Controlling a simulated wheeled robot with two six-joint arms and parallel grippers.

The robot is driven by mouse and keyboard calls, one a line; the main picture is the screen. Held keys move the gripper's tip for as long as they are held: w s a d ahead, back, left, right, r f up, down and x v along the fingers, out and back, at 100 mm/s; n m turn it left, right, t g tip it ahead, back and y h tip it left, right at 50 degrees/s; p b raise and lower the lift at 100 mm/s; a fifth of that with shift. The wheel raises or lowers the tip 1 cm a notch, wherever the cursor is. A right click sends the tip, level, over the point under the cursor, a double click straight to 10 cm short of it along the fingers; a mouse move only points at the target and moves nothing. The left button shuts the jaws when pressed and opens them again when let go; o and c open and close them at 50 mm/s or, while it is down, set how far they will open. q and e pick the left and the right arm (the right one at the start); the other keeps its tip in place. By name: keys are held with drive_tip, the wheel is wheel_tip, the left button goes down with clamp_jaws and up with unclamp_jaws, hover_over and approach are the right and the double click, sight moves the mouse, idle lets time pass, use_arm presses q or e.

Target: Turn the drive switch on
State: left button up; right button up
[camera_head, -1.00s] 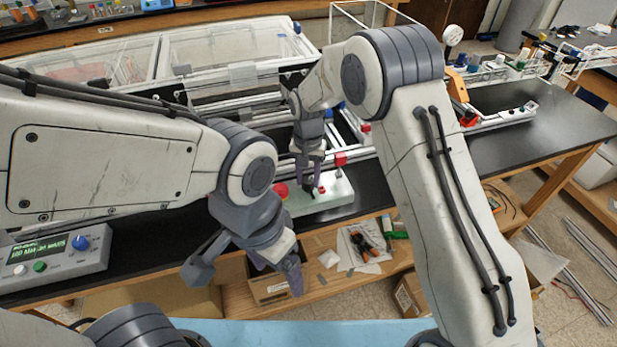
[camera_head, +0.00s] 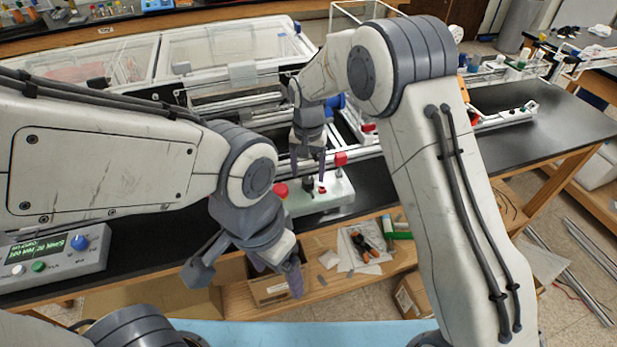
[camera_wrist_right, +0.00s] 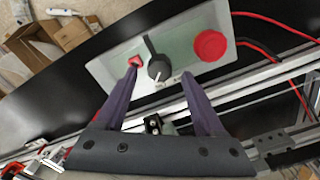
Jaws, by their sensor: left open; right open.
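The light green control panel (camera_head: 325,201) sits at the front edge of the dark bench. It carries a black rotary switch (camera_wrist_right: 158,68) with a white mark, a red mushroom button (camera_wrist_right: 210,45) and a small red part (camera_wrist_right: 134,60). A narrow dark shape reaches up from the switch; I cannot tell if it is its lever or a shadow. My right gripper (camera_head: 308,172) is open above the panel. In the right wrist view its fingers lie either side of the switch, apparently not touching it. My left gripper (camera_head: 276,277) is open and empty, in front of the bench edge.
A grey control box with a display (camera_head: 55,256) stands on the bench at left. Aluminium rails and a clear-lidded enclosure (camera_head: 225,48) lie behind the panel. Red and black cables (camera_wrist_right: 270,20) run from the panel. A wooden shelf with a cardboard box (camera_head: 272,288) is below.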

sight(308, 179)
wheel_tip(308, 179, up, 8)
drive_tip(key=b, duration=0.1)
idle(0.5)
drive_tip(key=s+r+n, duration=0.2)
drive_tip(key=s+n, duration=0.1)
drive_tip(key=s, duration=0.5)
drive_tip(key=s+r+n, duration=0.2)
drive_tip(key=s+r, duration=0.1)
drive_tip(key=s, duration=0.6)
drive_tip(key=s+d+f+n, duration=0.1)
drive_tip(key=s+d+n, duration=0.1)
drive_tip(key=s, duration=0.5)
drive_tip(key=s+d+f+n+y, duration=0.1)
drive_tip(key=s+d+f+n, duration=0.1)
drive_tip(key=s, duration=0.6)
drive_tip(key=shift+d+f+n, duration=0.15)
drive_tip(key=shift+d+n, duration=0.25)
drive_tip(key=shift+n, duration=0.1)
